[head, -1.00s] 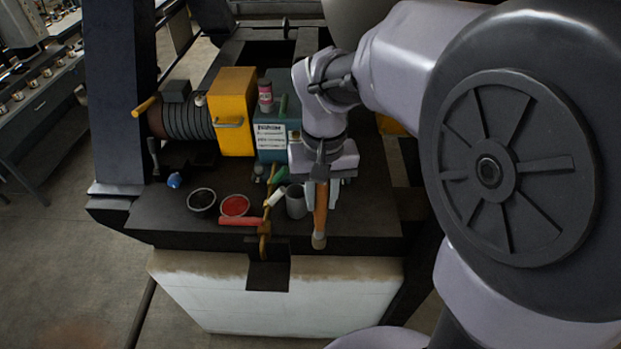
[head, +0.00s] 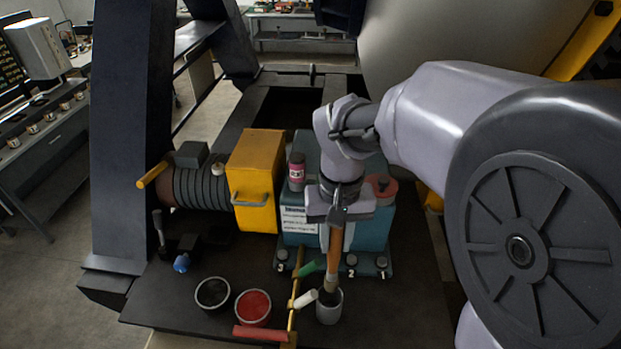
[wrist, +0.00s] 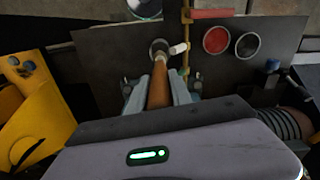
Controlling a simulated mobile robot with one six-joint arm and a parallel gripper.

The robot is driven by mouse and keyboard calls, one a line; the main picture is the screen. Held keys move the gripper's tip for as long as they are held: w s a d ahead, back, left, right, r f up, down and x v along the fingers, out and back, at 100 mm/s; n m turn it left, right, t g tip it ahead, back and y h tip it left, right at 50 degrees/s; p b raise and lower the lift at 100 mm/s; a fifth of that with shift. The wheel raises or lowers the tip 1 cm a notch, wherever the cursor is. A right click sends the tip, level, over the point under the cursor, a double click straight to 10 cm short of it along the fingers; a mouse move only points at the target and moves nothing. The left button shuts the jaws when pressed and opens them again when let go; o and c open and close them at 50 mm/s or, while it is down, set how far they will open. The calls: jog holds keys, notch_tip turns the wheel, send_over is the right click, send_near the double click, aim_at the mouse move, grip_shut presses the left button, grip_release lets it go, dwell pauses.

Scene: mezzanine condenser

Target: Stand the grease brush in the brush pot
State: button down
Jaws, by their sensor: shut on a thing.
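The grease brush (head: 335,248) has an orange-brown handle and a darker lower end. My gripper (head: 337,226) is shut on its handle and holds it nearly upright, low end down. The brush pot (head: 329,313) is a small grey cup on the dark deck. The brush's lower end lines up with the pot's mouth in the head view; I cannot tell how far inside it is. In the wrist view the brush (wrist: 159,85) runs between my gripper's fingers (wrist: 158,92) toward the pot (wrist: 157,45), whose mouth the tip partly covers.
A brass rod (head: 295,285) with green, white and red handles stands just left of the pot. A black-filled bowl (head: 212,292) and a red-filled bowl (head: 253,307) sit farther left. Behind are a teal box (head: 300,222), a yellow block (head: 256,180) and a pink can (head: 296,172).

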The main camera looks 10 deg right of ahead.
aim_at(333, 269)
notch_tip(333, 269, down, 10)
jog(key=b, duration=0.8)
jog(key=shift+f, duration=0.2)
jog(key=c, duration=1.1)
grip_release()
jog(key=shift+r, duration=0.15)
notch_tip(333, 269, up, 17)
jog(key=shift+r+p, duration=0.15)
jog(key=shift+p, duration=1.05)
